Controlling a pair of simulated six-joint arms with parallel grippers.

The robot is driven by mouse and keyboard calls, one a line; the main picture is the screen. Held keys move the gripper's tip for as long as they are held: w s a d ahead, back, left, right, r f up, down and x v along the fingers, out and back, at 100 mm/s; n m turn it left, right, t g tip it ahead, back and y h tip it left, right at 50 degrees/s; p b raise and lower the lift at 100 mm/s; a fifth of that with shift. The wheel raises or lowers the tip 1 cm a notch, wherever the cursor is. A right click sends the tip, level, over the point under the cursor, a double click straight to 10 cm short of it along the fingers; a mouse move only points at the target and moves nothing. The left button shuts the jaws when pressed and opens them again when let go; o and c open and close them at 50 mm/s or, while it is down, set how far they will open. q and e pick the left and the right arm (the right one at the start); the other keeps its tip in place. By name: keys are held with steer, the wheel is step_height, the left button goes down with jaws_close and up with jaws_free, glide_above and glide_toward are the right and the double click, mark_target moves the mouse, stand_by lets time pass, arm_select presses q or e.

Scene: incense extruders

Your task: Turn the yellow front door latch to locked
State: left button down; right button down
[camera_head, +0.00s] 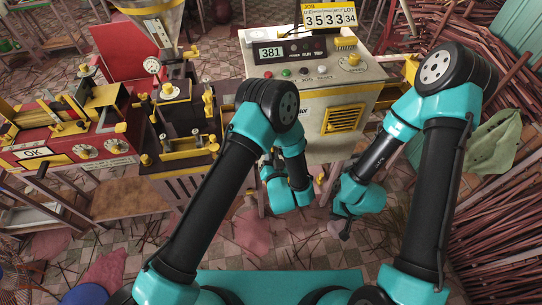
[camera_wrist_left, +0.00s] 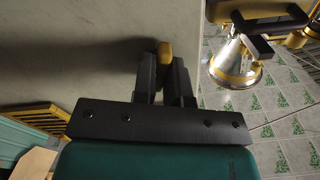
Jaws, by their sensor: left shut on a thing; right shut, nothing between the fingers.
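In the left wrist view a small yellow piece, which looks like the front door latch (camera_wrist_left: 165,48), sits between the fingertips of my left gripper (camera_wrist_left: 164,66), which is shut on it beside a grey panel. The latch's turned position cannot be read. In the head view my left arm covers that spot on the left of the grey cabinet (camera_head: 310,135), so latch and fingertips are hidden there. My right gripper (camera_head: 343,230) is shut and empty, low in front of the cabinet and apart from it.
The cabinet front has a yellow grille (camera_head: 343,118), also seen in the left wrist view (camera_wrist_left: 38,122). Its top panel has a display (camera_head: 271,52), buttons and a yellow knob (camera_head: 354,60). A red and yellow machine (camera_head: 65,130) stands left. Stacks of reddish sticks (camera_head: 505,215) fill the right.

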arm_select(q)
steer(key=c, duration=1.2)
jaws_free()
steer(key=shift+o, duration=0.2)
steer(key=s+d, duration=0.3)
steer(key=s, duration=1.4)
steer(key=shift+d, duration=0.15)
steer(key=w+a+f+n+g+h, duration=0.2)
steer(key=w+a+f+g, duration=0.15)
steer(key=a+g, duration=0.2)
steer(key=w+a+f+n+g+h, duration=0.1)
steer(key=w+a+f+g, duration=0.25)
steer(key=a, duration=0.35)
steer(key=s+a+g+h, duration=0.4)
steer(key=s+a+g, duration=0.3)
steer(key=a, duration=0.6)
steer(key=shift+s+a+f+n+g, duration=0.15)
steer(key=shift+s+f+n+g, duration=0.25)
steer(key=shift+s, duration=0.85)
